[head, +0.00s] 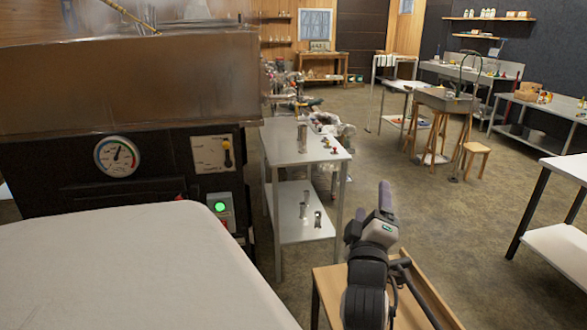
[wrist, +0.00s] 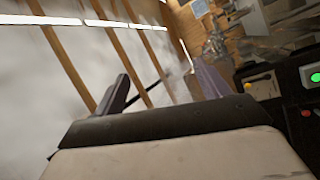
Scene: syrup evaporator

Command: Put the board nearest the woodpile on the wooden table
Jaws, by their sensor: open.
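My gripper (head: 384,200) is raised over the floor right of the evaporator, with its fingers pointing up and away. In the wrist view my gripper (wrist: 165,85) has its two fingers apart, with nothing between them. I can make out neither a woodpile nor a board beside one. A wooden-topped table (head: 432,290) shows at the bottom of the head view, partly hidden behind my arm. Another wooden table (head: 323,56) stands at the far wall; I cannot tell which one the task means.
The dark evaporator front (head: 75,170), with a gauge and green button, fills the left. A metal table (head: 325,150) with steel cylinders stands beside it. A stool (head: 477,151) and a sink stand (head: 445,105) are farther back. A white table (head: 568,168) is at right. The middle floor is clear.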

